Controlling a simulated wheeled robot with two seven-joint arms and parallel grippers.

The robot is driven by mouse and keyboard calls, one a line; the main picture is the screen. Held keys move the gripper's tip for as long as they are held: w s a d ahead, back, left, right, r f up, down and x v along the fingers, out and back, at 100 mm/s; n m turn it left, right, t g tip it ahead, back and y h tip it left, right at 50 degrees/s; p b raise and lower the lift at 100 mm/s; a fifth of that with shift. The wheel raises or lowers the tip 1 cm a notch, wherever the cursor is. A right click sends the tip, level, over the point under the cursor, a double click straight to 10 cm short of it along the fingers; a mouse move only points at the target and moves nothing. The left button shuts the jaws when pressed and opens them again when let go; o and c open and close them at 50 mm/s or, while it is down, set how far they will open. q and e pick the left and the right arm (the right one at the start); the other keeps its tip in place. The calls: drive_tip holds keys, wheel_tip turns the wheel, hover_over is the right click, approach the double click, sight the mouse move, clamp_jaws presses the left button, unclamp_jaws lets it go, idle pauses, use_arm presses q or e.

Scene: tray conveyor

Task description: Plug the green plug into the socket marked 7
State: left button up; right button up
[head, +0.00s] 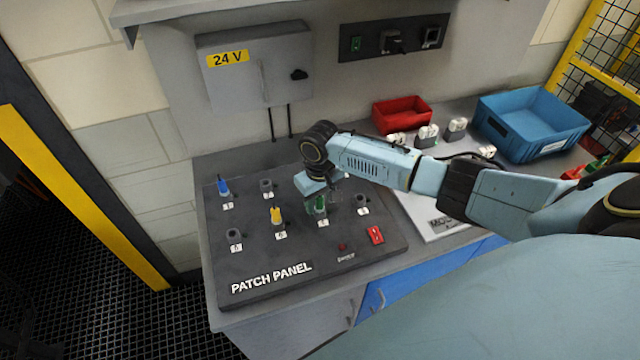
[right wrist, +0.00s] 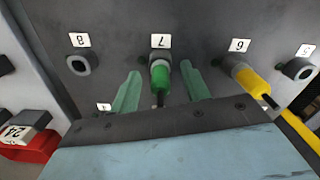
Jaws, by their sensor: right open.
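The green plug (right wrist: 160,78) stands in the socket marked 7, under its white 7 label (right wrist: 161,41) in the right wrist view. It also shows in the head view (head: 321,207), partly behind the gripper. My right gripper (right wrist: 160,72) is open, with one green finger on each side of the plug and a gap to each. In the head view, my right gripper (head: 318,193) is over the patch panel (head: 330,262). How deep the plug sits is hard to tell. My left gripper is out of view.
A yellow plug (right wrist: 248,79) is in socket 6, beside the right finger. Socket 8 (right wrist: 81,64) and socket 5 (right wrist: 299,69) are empty. A blue plug (head: 223,187) is at the panel's back left. A red switch (head: 375,235) is at right. Red (head: 402,114) and blue (head: 532,120) bins stand behind.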

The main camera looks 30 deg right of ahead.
sight(320, 197)
wheel_tip(320, 197, up, 12)
drive_tip(key=shift+r, duration=0.2)
idle(0.5)
